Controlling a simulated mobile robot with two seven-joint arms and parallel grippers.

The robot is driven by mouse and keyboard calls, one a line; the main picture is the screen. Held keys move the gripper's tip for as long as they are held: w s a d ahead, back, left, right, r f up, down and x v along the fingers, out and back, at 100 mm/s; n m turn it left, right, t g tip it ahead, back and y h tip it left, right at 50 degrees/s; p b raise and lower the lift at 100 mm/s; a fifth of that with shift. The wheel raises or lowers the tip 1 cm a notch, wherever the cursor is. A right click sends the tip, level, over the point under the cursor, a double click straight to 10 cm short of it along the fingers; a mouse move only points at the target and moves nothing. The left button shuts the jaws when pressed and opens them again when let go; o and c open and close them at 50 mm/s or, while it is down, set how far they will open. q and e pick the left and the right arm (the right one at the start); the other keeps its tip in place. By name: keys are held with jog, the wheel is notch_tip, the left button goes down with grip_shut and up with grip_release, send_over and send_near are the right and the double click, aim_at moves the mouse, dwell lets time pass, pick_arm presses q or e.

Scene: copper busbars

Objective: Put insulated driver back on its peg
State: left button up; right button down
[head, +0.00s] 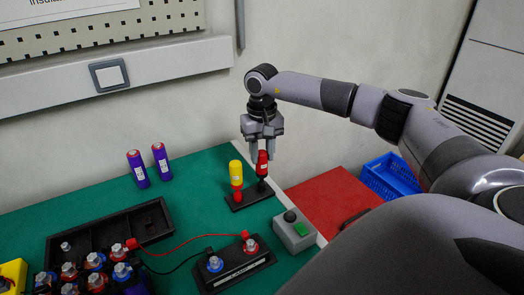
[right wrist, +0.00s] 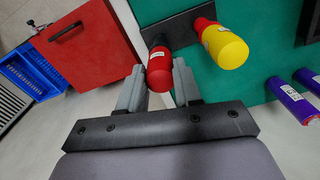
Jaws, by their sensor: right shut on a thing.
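A driver with a red handle (head: 262,164) stands upright at the right end of a small black holder (head: 250,197) on the green bench. My right gripper (head: 262,154) points down over it and is shut on its handle. In the right wrist view the red handle (right wrist: 159,68) sits between the two grey fingers. I cannot tell whether its lower end is fully seated in the holder. A yellow-handled driver (head: 236,173) with a red lower part stands beside it, and it also shows in the right wrist view (right wrist: 223,46). My left gripper is not in view.
A grey button box (head: 294,231) stands in front of the holder. A red surface (head: 328,200) and a blue crate (head: 391,175) lie to the right.

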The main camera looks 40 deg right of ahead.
jog(key=shift+f, duration=0.15)
dwell(0.3)
jog(key=c, duration=0.7)
grip_release()
notch_tip(320, 180, up, 6)
jog(key=p, duration=0.5)
